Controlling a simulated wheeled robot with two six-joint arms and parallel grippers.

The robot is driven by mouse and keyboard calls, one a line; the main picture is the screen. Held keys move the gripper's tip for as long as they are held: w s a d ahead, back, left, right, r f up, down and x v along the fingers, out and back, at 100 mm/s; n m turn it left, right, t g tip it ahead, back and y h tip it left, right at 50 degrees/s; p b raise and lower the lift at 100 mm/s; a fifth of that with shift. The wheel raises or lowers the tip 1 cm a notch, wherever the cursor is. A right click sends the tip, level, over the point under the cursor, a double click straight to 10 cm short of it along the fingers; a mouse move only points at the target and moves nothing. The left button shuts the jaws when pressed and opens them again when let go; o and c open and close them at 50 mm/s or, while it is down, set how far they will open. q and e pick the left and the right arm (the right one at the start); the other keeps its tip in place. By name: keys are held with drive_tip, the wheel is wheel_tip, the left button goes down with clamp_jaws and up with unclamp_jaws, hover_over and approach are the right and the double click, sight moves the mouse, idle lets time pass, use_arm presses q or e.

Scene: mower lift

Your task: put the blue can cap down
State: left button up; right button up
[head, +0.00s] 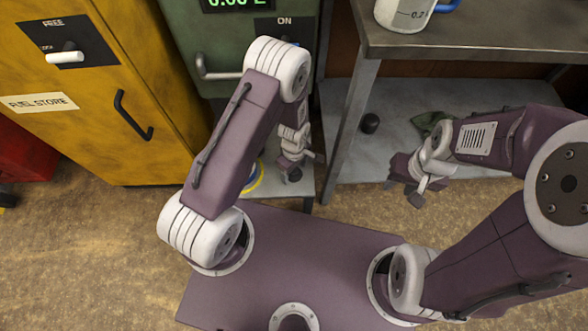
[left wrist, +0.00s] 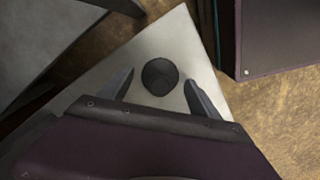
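My left gripper (head: 293,176) hangs low over the end of a light grey surface, left of the bench. In the left wrist view its two fingers (left wrist: 160,88) are open, one on each side of a dark round cap (left wrist: 160,76). The cap looks nearly black there; I cannot confirm that it is the blue can cap. It appears to lie on the light grey surface (left wrist: 205,62), with gaps to both fingers. My right gripper (head: 402,193) is in front of the bench's lower shelf, its fingertips apart, with nothing seen between them.
A bench (head: 470,38) carries a white jug (head: 402,14). A yellow fuel cabinet (head: 150,95) and green machine (head: 222,30) stand left. A yellow-and-blue round thing (head: 255,180) is mostly hidden by my left arm.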

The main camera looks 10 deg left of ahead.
use_arm(q)
drive_tip(key=s+a+r+m+p, duration=0.1)
drive_tip(key=a+r+m+p, duration=0.15)
drive_tip(key=r, duration=0.75)
drive_tip(key=a+r+m+p, duration=0.15)
drive_tip(key=r+p, duration=0.25)
drive_tip(key=r, duration=0.7)
drive_tip(key=s+a+r+m+t, duration=0.1)
drive_tip(key=s+a+r+m, duration=0.2)
drive_tip(key=s+r+m, duration=0.4)
drive_tip(key=shift+s+r+m, duration=0.15)
drive_tip(key=shift+r+m, duration=0.3)
drive_tip(key=shift+m, duration=0.05)
